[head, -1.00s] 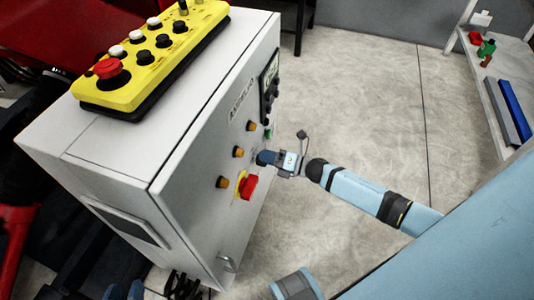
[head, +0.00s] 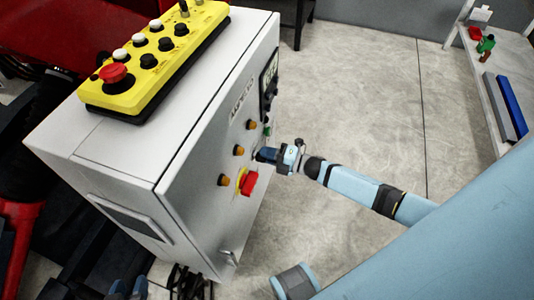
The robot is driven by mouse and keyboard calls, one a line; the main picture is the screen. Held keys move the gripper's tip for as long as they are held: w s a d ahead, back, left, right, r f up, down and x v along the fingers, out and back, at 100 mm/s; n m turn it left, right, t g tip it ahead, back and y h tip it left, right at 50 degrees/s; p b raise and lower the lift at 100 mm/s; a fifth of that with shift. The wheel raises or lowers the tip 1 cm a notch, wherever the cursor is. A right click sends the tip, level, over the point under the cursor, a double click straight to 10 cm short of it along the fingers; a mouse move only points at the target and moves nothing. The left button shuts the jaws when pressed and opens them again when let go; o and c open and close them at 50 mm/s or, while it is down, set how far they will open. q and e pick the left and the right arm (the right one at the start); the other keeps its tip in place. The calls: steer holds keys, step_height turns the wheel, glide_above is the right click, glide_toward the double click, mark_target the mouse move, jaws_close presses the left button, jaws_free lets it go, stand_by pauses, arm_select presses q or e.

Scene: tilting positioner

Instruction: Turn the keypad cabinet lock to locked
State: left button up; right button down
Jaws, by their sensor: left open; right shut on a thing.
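The light grey cabinet (head: 200,170) stands at left centre in the head view, its door face turned to the right. My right gripper (head: 263,155) meets this face between the orange buttons and the red rotary switch. It is shut on a small part there, taken to be the keypad cabinet lock. The fingers hide the lock, so its position cannot be read. My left gripper (head: 128,289) shows only as two blue fingertips at the bottom edge, apart and empty, low in front of the cabinet.
A red switch on a yellow plate (head: 249,183), orange buttons (head: 239,151) and a display (head: 269,82) are close to my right gripper. A yellow button box (head: 155,60) lies on top. A handle (head: 233,258) is low on the door.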

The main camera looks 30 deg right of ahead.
arm_select(q)
steer(key=shift+r, duration=0.15)
steer(key=shift+r, duration=0.15)
arm_select(e)
steer(key=c, duration=1.1)
jaws_free()
steer(key=shift+c, duration=0.2)
arm_select(q)
steer(key=shift+a+p, duration=0.1)
steer(key=shift+p, duration=0.5)
arm_select(e)
steer(key=v, duration=1.3)
steer(key=shift+s+d, duration=0.25)
steer(key=shift+s, duration=0.05)
